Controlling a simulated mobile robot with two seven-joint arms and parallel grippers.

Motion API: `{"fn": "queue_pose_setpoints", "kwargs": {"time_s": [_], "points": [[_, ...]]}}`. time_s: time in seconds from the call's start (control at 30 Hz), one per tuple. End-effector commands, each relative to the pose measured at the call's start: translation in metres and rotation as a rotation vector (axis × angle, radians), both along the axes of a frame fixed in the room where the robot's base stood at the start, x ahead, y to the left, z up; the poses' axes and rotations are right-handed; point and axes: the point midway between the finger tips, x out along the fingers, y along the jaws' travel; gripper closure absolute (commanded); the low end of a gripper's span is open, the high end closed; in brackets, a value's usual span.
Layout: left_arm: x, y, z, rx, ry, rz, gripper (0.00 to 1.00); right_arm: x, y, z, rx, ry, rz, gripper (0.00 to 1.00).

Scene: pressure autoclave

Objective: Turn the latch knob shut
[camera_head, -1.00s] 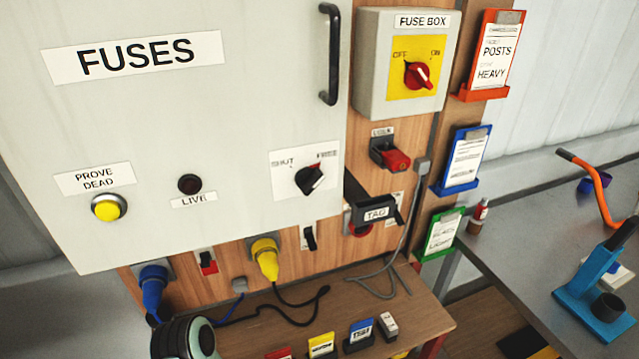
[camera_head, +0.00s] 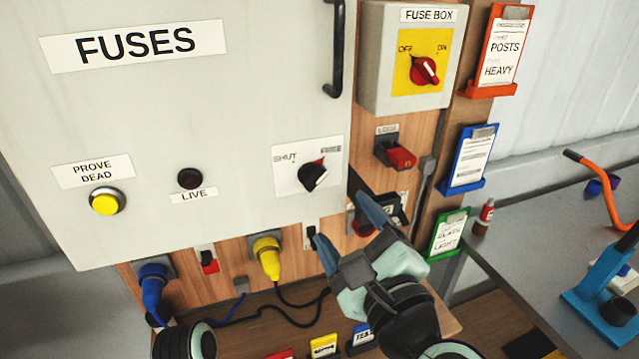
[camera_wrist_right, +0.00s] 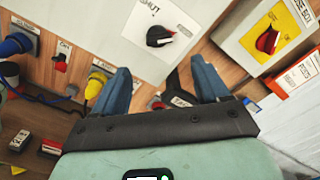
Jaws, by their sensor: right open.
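The black latch knob (camera_head: 312,177) sits on a white plate on the grey FUSES door, and it also shows in the right wrist view (camera_wrist_right: 160,37). The plate reads SHUT at its left; the label at its right is small. The knob's grip slants towards the upper right, away from the SHUT word. My right gripper (camera_head: 347,227) is open and empty, below and to the right of the knob, its two blue fingers pointing up towards the door. In the right wrist view its fingers (camera_wrist_right: 162,78) are spread below the knob, not touching it.
A fuse box (camera_head: 411,60) with a red switch is right of the door. The door handle (camera_head: 336,50) sticks out above the knob. A red lock switch (camera_head: 395,153) and a tag holder partly behind my gripper are close by. Yellow (camera_head: 267,258) and blue plugs hang below.

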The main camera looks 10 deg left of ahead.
Motion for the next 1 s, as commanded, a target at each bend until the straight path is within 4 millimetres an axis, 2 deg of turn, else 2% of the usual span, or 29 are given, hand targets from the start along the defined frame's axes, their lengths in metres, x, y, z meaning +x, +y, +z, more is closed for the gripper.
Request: {"fn": "queue_pose_setpoints", "kwargs": {"time_s": [0.3,0.5,0.7,0.97,1.0], "points": [[0.002,0.000,0.005,0.000,-0.002,0.000,0.57,0.057,0.040,-0.001,-0.005,0.000,0.001,0.26],[0.004,0.000,0.010,0.000,-0.004,0.000,0.57,0.083,0.056,0.000,-0.005,0.000,0.001,0.26],[0.005,0.000,0.012,0.000,-0.006,0.000,0.57,0.093,0.063,-0.001,-0.006,0.000,0.000,0.26],[0.005,0.000,0.011,0.000,-0.006,0.000,0.57,0.094,0.063,-0.001,-0.005,-0.001,-0.001,0.26],[0.005,0.000,0.011,0.000,-0.006,0.000,0.57,0.094,0.063,-0.001,-0.005,-0.001,-0.001,0.35]]}}
